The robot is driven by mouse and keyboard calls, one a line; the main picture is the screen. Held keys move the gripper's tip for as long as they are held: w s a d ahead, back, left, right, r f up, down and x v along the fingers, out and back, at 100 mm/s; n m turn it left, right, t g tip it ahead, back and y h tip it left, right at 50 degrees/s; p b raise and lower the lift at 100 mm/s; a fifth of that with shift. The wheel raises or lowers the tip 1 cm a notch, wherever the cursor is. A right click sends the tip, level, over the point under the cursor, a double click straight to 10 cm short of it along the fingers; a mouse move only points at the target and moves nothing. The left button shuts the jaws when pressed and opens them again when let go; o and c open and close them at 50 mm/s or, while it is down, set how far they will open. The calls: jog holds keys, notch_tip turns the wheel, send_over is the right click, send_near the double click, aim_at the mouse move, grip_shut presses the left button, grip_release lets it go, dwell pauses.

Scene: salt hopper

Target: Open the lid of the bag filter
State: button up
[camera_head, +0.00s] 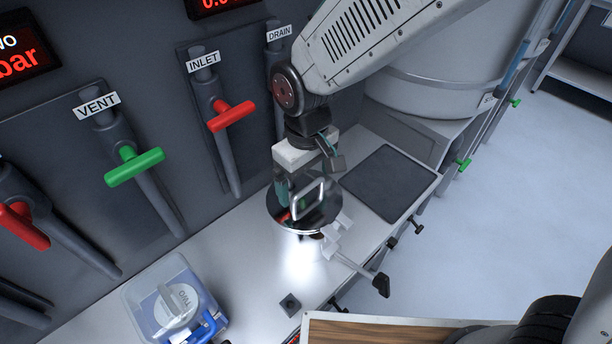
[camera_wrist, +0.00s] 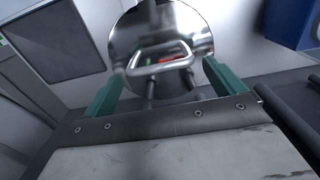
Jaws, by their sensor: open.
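The bag filter's lid is a shiny round metal disc (camera_head: 328,213) on the white bench, and it looks flat and closed. A rectangular metal handle (camera_head: 320,199) stands up from it. In the wrist view the lid (camera_wrist: 192,28) fills the upper middle, with the handle (camera_wrist: 160,54) in front of it. My gripper (camera_head: 308,184) is open just over the lid. Its green fingers (camera_wrist: 162,76) spread to the left and right of the handle in the wrist view. I cannot tell whether they touch it. The arm hides part of the lid's far side.
A clamp with a black-ended lever (camera_head: 348,262) sits at the lid's near edge. A dark mat (camera_head: 390,183) lies to the right. A blue-white box (camera_head: 140,302) stands at lower left. Valve handles, green (camera_head: 135,167) and red (camera_head: 231,116), jut from the panel behind.

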aim_at(296, 190)
jog(key=c, duration=1.4)
jog(key=shift+w+a+r, duration=0.15)
jog(key=shift+w+r, duration=0.05)
jog(key=shift+r, duration=0.1)
jog(key=shift+w+a+r, duration=0.35)
jog(key=shift+a+r, duration=0.05)
jog(key=shift+r, duration=0.2)
jog(key=shift+w+a+r, duration=0.5)
jog(key=shift+a+r, duration=0.1)
jog(key=shift+w+a+r, duration=0.15)
jog(key=shift+w+a, duration=0.05)
jog(key=shift+a, duration=0.05)
grip_shut()
jog(key=o, duration=1.4)
grip_release()
jog(key=shift+s+d, duration=0.15)
jog(key=shift+d, duration=0.05)
